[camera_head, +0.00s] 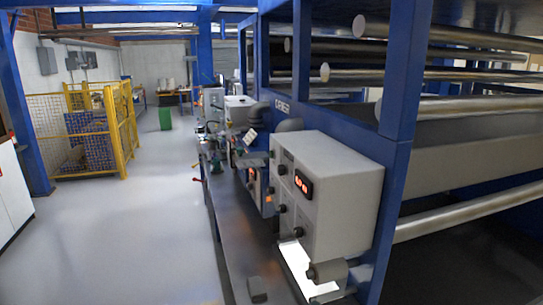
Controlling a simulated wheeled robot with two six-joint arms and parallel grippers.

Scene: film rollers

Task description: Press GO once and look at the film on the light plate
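A grey control box (336,190) is fixed to the blue machine frame at centre right. It has a small display with red digits (303,185) and several dark round knobs or buttons on its left-facing side. I cannot read any label, so I cannot tell which one is GO. Below the box a bright white lit surface (297,262), apparently the light plate, shows partly; the box and a small roller (327,270) hide some of it. I cannot make out film on it. Neither of my grippers is in view.
A dark ledge (230,240) runs along the machine, with a small dark block (257,289) at its near end. Large metal rollers (460,105) span the blue frame at right. A yellow fence (122,130) stands far left. The grey floor (130,230) at left is clear.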

